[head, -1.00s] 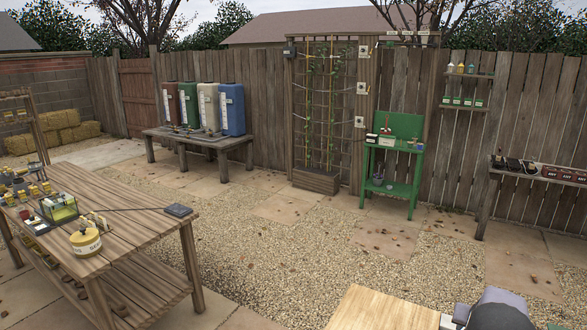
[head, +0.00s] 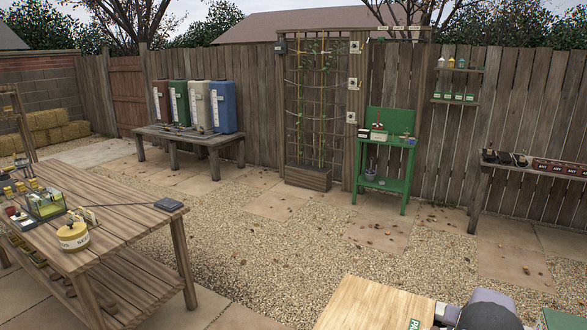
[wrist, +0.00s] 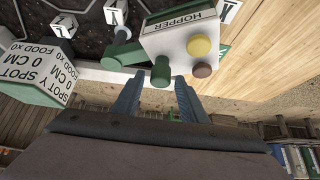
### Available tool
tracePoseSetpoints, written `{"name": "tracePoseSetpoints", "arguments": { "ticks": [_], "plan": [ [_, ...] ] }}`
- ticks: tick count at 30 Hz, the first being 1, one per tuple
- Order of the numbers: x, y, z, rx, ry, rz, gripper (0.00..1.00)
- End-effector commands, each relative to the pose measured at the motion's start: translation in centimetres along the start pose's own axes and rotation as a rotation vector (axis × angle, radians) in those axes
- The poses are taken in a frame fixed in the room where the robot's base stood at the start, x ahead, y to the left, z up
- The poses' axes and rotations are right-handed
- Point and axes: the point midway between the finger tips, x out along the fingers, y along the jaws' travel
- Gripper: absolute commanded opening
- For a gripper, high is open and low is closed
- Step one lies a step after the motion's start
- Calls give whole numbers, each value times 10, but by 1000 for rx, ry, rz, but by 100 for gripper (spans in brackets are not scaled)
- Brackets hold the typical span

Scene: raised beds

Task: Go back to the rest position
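My gripper (wrist: 158,80) shows in the wrist view, with two blue-grey fingers spread apart and nothing held between them. Beyond the fingertips is a white box labelled HOPPER (wrist: 184,38) with a green spout (wrist: 160,73), a yellow knob and a brown knob. The spout appears in line with the gap between the fingers; I cannot tell how far off it is. In the head view a rounded grey part of my arm shows at the lower right, and my gripper is not visible there.
A pale wooden top (head: 365,306) lies at the head view's bottom edge. A slatted table (head: 130,222) with jars stands left. Open gravel (head: 260,255) lies between.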

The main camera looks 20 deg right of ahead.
Motion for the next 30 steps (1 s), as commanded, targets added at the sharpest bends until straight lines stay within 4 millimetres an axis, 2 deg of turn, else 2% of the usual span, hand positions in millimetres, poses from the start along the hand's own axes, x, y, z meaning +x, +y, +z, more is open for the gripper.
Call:
{"name": "tracePoseSetpoints", "arguments": {
  "ticks": [11,12,14,22,30],
  "plan": [
    [2,0,1,0,1,0,39],
    [2,0,1,0,1,0,30],
    [3,0,2,0,0,0,17],
    [4,-1,0,-1,0,0,17],
    [10,-6,-11,-2,1,0,17]
  ]
}}
